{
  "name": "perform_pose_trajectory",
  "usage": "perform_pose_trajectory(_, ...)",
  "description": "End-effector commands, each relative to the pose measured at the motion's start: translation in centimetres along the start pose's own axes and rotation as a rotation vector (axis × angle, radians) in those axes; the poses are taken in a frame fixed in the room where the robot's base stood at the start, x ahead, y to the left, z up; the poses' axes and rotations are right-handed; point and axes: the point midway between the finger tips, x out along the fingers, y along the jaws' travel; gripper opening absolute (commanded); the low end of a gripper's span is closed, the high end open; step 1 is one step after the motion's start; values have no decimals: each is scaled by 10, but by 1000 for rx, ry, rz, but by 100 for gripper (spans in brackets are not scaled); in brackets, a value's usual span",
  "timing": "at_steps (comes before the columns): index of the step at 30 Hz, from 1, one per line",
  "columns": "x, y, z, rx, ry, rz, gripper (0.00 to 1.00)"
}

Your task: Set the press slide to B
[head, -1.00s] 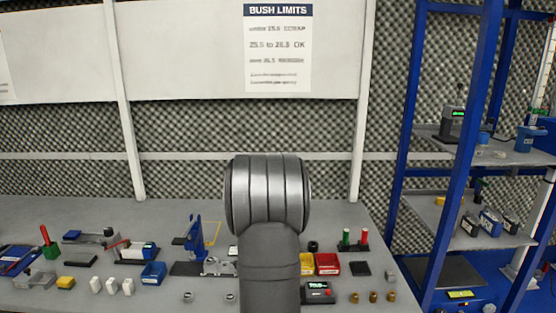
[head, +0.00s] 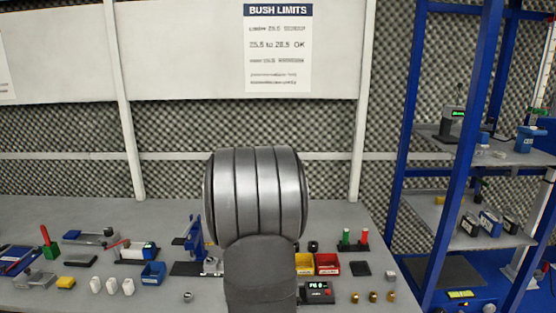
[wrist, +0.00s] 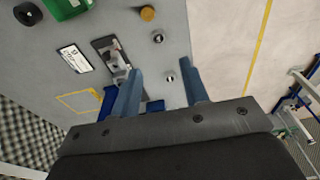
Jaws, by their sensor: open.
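The blue press (head: 192,240) stands on the bench left of my arm, with a dark base plate (head: 185,269). My arm hides its right part in the head view. In the wrist view the dark plate (wrist: 103,46) carries a silver metal part (wrist: 117,62) that looks like the slide. The blue press frame (wrist: 108,103) is partly behind my left finger. No letter B is readable. My gripper (wrist: 163,82) is open, its two blue fingers apart, with nothing held between them. The left finger overlaps the press in view; I cannot tell whether it touches.
A white label card (wrist: 75,58) lies beside the plate. Small round metal pieces (wrist: 158,38) stand on the bench. Yellow (head: 305,263) and red (head: 327,263) bins and a small display box (head: 318,292) are right of my arm. A blue shelf rack (head: 455,150) stands at the right.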

Motion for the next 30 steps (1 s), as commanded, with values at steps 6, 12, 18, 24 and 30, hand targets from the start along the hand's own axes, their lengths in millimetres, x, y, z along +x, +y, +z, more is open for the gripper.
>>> perform_pose_trajectory(6,0,-2,0,-11,-3,-4,41)
perform_pose_trajectory(12,0,-1,0,-10,-3,-4,19)
perform_pose_trajectory(18,9,1,4,86,46,-18,0)
perform_pose_trajectory(24,46,16,20,605,290,-103,0)
perform_pose_trajectory(30,75,45,53,1277,580,-256,0)
